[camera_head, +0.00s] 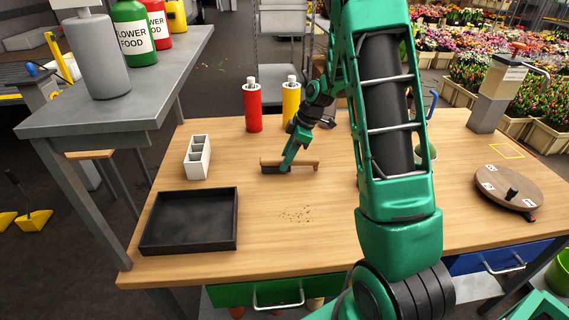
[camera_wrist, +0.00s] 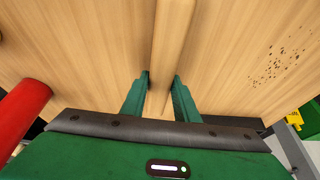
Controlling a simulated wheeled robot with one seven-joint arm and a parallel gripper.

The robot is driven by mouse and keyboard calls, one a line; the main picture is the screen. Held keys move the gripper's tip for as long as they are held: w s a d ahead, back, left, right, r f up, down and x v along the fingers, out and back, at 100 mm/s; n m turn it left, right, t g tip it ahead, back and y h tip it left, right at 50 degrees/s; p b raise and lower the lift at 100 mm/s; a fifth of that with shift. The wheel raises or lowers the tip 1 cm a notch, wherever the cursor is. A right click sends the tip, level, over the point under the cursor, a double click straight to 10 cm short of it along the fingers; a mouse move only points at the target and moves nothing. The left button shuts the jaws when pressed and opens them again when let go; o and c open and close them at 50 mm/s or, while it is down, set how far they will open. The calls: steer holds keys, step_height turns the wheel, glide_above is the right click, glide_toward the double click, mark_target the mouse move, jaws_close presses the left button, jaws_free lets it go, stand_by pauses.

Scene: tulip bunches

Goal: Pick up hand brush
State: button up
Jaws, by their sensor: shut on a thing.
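The hand brush (camera_head: 304,163) has a light wooden handle and dark bristles at its left end. It is on the wooden table (camera_head: 330,226), near the middle. My gripper (camera_head: 286,168) comes down on it from above, its fingers at the brush. In the wrist view the wooden brush back (camera_wrist: 172,45) runs between the two green fingers of my gripper (camera_wrist: 160,82), which are closed on it. I cannot tell whether the brush is clear of the tabletop.
Brown crumbs (camera_head: 296,214) lie in front of the brush. A black tray (camera_head: 150,222) and white divided holder (camera_head: 198,157) are at left. Red (camera_head: 252,108) and yellow (camera_head: 291,103) bottles stand behind. A round wooden turntable (camera_head: 507,187) is at right.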

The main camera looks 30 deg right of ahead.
step_height(320, 180, up, 27)
stand_by(0.4)
